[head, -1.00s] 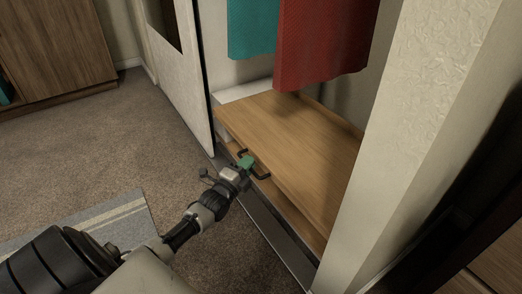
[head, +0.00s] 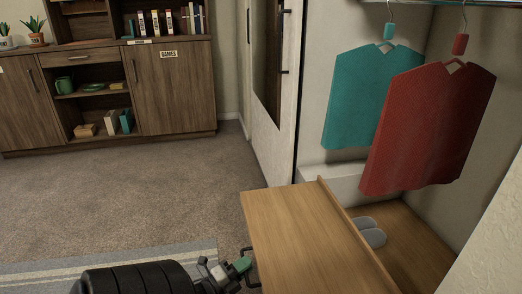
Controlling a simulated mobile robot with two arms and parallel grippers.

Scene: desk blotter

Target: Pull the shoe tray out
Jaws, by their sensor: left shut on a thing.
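The shoe tray (head: 290,240) is a light wooden board at the bottom of the open closet. It sticks out over the carpet, with a thin raised edge along its closet side. Its black handle (head: 248,282) is on the near left side, partly cut off by the bottom of the picture. My left gripper (head: 243,266), with green fingertips, is shut on the handle. My right gripper is not in view.
A teal garment (head: 355,100) and a red garment (head: 425,130) hang above the closet floor (head: 415,245). The white closet door (head: 275,150) stands left of the opening. Carpet (head: 130,195) is free up to the wooden cabinet (head: 175,90). A striped rug (head: 195,255) lies at lower left.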

